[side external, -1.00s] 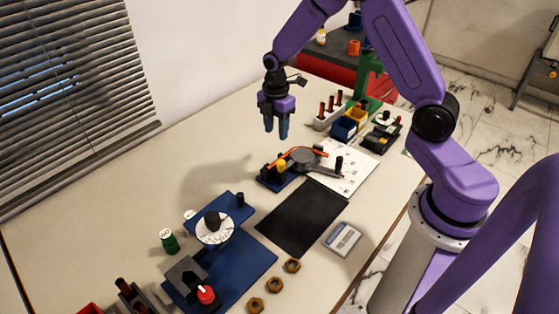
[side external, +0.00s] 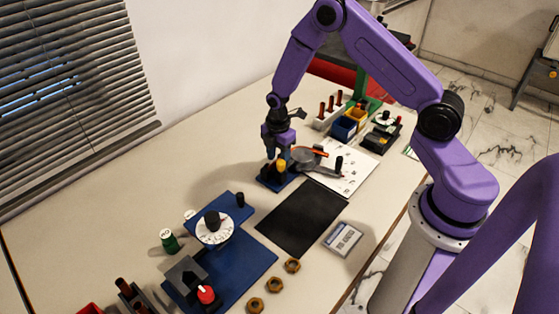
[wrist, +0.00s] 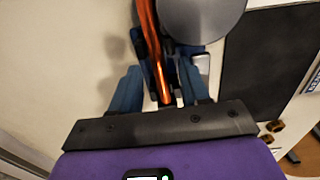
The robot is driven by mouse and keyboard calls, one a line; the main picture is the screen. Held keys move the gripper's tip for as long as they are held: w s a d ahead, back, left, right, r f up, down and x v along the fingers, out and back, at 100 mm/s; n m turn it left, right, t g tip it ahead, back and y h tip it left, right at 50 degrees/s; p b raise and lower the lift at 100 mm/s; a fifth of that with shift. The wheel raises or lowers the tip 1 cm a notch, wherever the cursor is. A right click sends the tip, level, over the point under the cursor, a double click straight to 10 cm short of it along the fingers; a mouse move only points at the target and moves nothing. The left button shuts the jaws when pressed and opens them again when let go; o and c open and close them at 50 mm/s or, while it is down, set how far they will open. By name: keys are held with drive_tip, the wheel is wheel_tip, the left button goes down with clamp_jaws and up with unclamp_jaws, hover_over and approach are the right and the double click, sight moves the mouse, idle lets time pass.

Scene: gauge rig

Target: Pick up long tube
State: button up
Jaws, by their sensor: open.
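A long orange-copper tube (side external: 318,152) lies on a blue fixture (side external: 268,183), beside a grey round part (side external: 303,157). In the wrist view the tube (wrist: 151,40) runs from the top edge down between my two blue fingers. My gripper (side external: 277,154) points down over the left end of the fixture, and its fingers hide that end of the tube. In the wrist view my gripper (wrist: 161,88) is open, with the fingers apart on either side of the tube. I cannot tell whether either finger touches it.
A yellow-topped post (side external: 281,165) stands close to my fingers. A black mat (side external: 302,218) lies in front, and a blue gauge plate (side external: 240,268) stands front left. A rack of copper tubes (side external: 326,117) and bins (side external: 344,128) are behind right.

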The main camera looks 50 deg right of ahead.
clamp_jaws()
drive_tip(key=shift+r, duration=0.1)
